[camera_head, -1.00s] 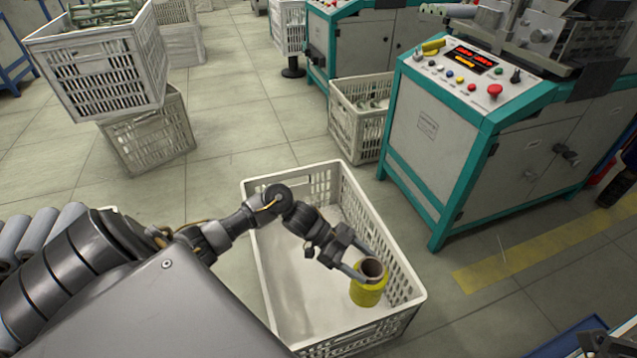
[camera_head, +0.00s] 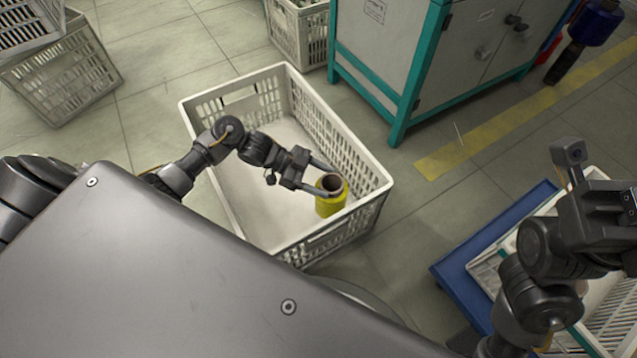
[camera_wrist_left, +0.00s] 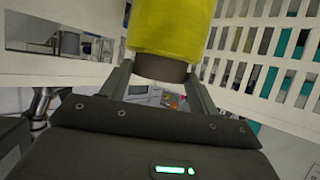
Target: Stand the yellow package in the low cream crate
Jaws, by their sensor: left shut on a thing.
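The yellow package (camera_head: 330,206) is a yellow wound bobbin with a brown core tube. It is upright inside the low cream crate (camera_head: 330,128), near the crate's right corner. My left gripper (camera_head: 330,184) reaches over the crate's left side and is shut on the core's upper end. In the left wrist view the yellow package (camera_wrist_left: 170,28) shows with its core between the fingers. I cannot tell whether its base touches the crate floor. My right gripper (camera_head: 600,215) is at the right edge; its fingers are not clearly visible.
A blue-framed platform (camera_head: 462,290) with pale crates stands at the lower right, under my right arm. A teal-edged machine cabinet (camera_head: 395,55) stands behind the crate. Other crates (camera_head: 65,75) are at the upper left. Most of the crate's floor is bare.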

